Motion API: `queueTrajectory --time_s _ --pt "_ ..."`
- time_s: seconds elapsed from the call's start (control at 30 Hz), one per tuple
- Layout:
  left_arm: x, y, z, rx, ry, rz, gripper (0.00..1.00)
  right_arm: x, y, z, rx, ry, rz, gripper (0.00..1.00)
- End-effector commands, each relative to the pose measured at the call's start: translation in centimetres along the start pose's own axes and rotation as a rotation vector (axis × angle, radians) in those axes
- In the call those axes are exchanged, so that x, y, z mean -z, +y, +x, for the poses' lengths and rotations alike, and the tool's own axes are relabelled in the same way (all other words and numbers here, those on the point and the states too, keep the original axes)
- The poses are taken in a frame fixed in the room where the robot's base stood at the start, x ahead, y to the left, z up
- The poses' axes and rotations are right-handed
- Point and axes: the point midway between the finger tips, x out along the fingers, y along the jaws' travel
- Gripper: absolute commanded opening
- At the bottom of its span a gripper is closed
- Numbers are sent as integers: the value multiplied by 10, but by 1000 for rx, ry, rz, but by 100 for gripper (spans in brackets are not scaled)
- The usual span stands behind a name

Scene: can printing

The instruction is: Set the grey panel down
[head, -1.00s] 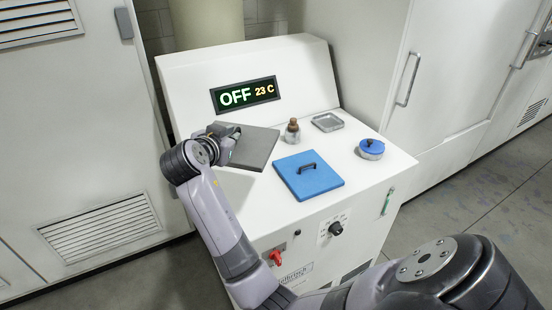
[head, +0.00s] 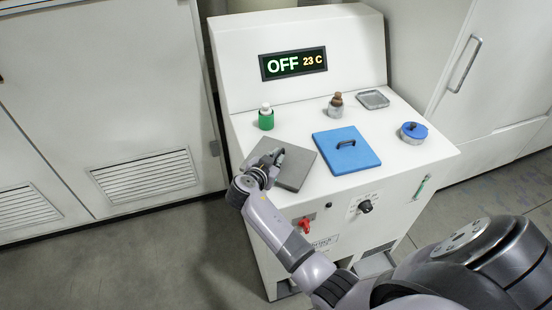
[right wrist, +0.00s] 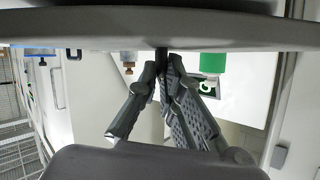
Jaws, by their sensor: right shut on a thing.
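The grey panel (head: 297,172) is a flat dark square near the left front edge of the white machine's top, left of the blue lid. My right gripper (head: 276,158) is shut on it at its left part. In the right wrist view, the fingertips (right wrist: 162,60) meet at a dark grip piece under the panel's wide pale edge (right wrist: 160,28). Whether the panel touches the top or hangs just above it, I cannot tell. My left gripper is not in view.
A green bottle (head: 266,119) stands behind the panel. A blue square lid (head: 345,160) with a handle lies to its right. A brown-topped bottle (head: 336,105), a metal tray (head: 373,99) and a blue-topped round pot (head: 413,132) stand further right. The display (head: 293,63) reads OFF 23 C.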

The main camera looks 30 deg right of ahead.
Motion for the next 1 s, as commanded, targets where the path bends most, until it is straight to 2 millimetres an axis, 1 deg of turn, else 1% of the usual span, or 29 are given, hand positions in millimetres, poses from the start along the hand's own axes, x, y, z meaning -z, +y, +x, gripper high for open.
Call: queueTrajectory --time_s 0.1,0.33,0.43,0.47,0.73,1.0 --pt "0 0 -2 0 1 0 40 -7 2 3 1 1 0 0" --pt "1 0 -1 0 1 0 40 -8 2 3 1 1 1 0" --pt "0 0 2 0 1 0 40 -10 2 4 1 1 1 0" --pt "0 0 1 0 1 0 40 -9 2 4 1 0 1 8" --pt "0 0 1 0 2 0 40 -9 2 4 1 0 1 26" --pt "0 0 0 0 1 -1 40 -9 2 3 1 0 1 27"
